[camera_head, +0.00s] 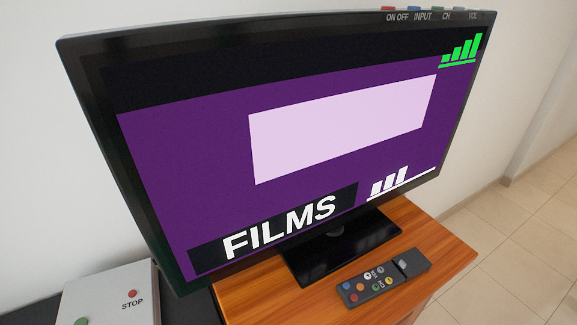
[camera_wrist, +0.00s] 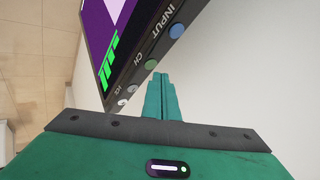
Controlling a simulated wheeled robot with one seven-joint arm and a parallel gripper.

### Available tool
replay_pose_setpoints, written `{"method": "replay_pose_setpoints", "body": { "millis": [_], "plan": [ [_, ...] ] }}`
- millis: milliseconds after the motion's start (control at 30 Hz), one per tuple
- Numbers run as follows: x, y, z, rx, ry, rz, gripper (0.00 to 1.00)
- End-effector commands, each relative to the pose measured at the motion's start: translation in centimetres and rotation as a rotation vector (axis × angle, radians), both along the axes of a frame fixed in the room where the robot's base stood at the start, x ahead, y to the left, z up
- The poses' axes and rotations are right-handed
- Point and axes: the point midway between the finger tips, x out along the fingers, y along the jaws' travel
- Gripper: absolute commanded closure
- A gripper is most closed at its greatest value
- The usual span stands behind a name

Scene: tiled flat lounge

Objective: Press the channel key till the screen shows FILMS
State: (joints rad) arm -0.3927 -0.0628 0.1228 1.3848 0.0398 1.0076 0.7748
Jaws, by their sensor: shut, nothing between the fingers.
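The television (camera_head: 85,80) is on, and its screen (camera_head: 190,150) reads FILMS in white on a dark band over purple. Its keys run along the top edge, labelled ON OFF, INPUT, CH and VOL. In the wrist view the green channel key (camera_wrist: 152,65) sits by the CH label, between the blue INPUT key (camera_wrist: 177,30) and the pale VOL keys (camera_wrist: 131,89). My gripper (camera_wrist: 160,76) is shut and empty, its fingertips right by the channel key. I cannot tell whether they touch it. The head view does not show my gripper.
The television stands on a wooden cabinet (camera_head: 450,255). A remote control (camera_head: 383,282) lies in front of its black foot. A grey box (camera_head: 95,295) with a red STOP button and a green button is at the lower left. A white wall is close behind; tiled floor is open at right.

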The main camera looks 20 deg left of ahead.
Motion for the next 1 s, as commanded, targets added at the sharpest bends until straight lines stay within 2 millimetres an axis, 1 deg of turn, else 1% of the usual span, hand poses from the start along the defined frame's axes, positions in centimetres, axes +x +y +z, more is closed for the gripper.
{"method": "replay_pose_setpoints", "body": {
  "millis": [267,367,900,1000],
  "plan": [
    [0.0,0.0,0.1,-0.001,0.000,-0.001,1.00],
    [0.0,0.0,0.4,0.000,0.000,0.000,1.00],
    [0.1,-0.1,5.0,0.001,0.000,0.001,1.00],
    [0.1,-0.1,5.7,0.001,0.000,0.000,1.00]
  ]
}}
